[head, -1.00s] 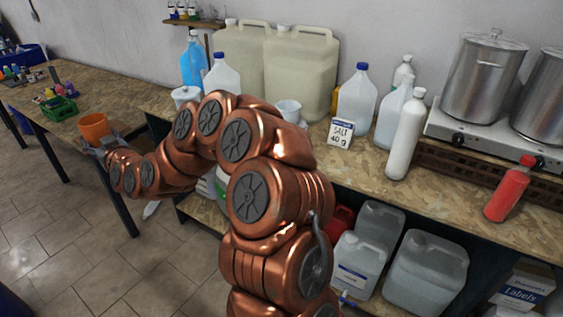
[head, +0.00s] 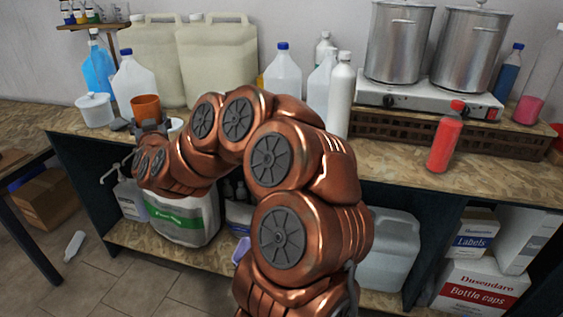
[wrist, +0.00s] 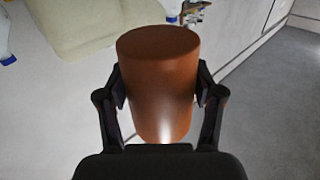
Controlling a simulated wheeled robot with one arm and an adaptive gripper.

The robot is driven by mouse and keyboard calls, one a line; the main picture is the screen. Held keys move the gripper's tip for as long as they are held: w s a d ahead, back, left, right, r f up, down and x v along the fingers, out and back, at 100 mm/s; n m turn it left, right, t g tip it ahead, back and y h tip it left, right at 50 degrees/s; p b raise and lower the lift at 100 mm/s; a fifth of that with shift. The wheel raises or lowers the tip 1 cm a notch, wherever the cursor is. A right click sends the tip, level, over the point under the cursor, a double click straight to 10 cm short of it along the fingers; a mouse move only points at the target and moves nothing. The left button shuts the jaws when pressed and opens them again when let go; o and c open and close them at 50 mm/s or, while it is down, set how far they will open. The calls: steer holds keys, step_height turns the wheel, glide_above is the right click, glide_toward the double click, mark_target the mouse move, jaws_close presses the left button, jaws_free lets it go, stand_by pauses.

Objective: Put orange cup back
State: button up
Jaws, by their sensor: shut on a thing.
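The orange cup (head: 146,106) is held in my gripper (head: 150,127) at the left of the head view, in front of the jugs and over the front part of the workbench. In the wrist view the cup (wrist: 158,75) fills the middle, with a dark finger of my gripper (wrist: 160,92) against each side. The cup looks roughly upright in the head view. Its lower part is hidden by the gripper there. I cannot tell how high above the bench it is.
Clear jugs (head: 134,82) and large beige canisters (head: 218,62) stand behind. A red bottle (head: 446,137) stands near the bench's front edge at the right. The bench (head: 400,160) has bare room left of that bottle.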

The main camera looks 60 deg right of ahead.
steer(key=s+d+f+m+g+h+b, duration=0.45)
steer(key=s+d+f+b, duration=0.35)
steer(key=s, duration=0.5)
steer(key=s+d+f+m+g+h+b, duration=0.4)
steer(key=s+d+b, duration=0.3)
steer(key=s+d, duration=0.5)
steer(key=shift+n+g, duration=0.35)
steer(key=shift+g, duration=0.3)
steer(key=shift+s+f+p+x, duration=0.15)
steer(key=shift+p+x, duration=1.65)
steer(key=shift+x, duration=0.9)
steer(key=shift+f+p+x, duration=0.15)
steer(key=shift+p+x, duration=1.7)
steer(key=shift+x, duration=0.8)
steer(key=shift+s+f+p+x, duration=0.1)
steer(key=shift+p+x, duration=1.7)
steer(key=shift+x, duration=0.9)
steer(key=shift+w+d+f, duration=0.1)
steer(key=shift+d+f, duration=0.1)
steer(key=shift+d, duration=0.05)
steer(key=shift+f+y, duration=0.25)
steer(key=shift+f, duration=0.3)
steer(key=shift+f, duration=0.2)
steer(key=o, duration=1.2)
